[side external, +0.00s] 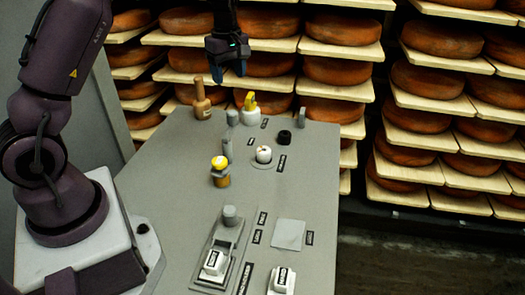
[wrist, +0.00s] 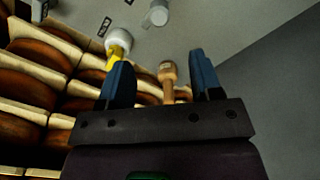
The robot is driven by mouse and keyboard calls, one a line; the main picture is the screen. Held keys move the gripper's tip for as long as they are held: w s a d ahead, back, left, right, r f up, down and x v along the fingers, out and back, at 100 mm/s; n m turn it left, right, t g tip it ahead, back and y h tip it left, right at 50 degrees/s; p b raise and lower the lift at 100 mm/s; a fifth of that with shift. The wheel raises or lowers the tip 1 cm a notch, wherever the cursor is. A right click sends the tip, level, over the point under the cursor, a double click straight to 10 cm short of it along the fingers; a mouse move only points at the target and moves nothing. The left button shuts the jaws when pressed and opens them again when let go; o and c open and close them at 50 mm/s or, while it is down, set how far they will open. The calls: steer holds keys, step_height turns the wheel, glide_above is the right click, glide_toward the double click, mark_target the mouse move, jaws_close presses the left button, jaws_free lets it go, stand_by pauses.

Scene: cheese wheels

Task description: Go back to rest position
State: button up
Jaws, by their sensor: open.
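My gripper (side external: 230,68) hangs high over the far end of the grey table (side external: 180,240), clear of everything on it. In the wrist view my gripper (wrist: 160,78) has its two blue fingers spread apart with nothing held between them. A brown wooden bottle-shaped tool (side external: 201,98) stands at the table's far left; it also shows beyond the fingers in the wrist view (wrist: 168,78). A white object with a yellow handle (side external: 249,108) stands to its right, and shows next to the left finger in the wrist view (wrist: 118,42).
Labelled white blocks (side external: 214,262) are at the front. Shelves of cheese wheels (side external: 335,70) rise close behind the table. The air around my gripper is clear.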

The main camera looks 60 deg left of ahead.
steer(key=s+d+r+m+t, duration=0.2)
steer(key=s+d+r+m, duration=0.4)
steer(key=s+d+m, duration=0.3)
steer(key=s+d+r+m+t, duration=0.3)
steer(key=s+d+r+m, duration=0.4)
steer(key=s+d+m, duration=0.3)
steer(key=shift+s+d+t, duration=0.3)
steer(key=shift+s+d, duration=0.85)
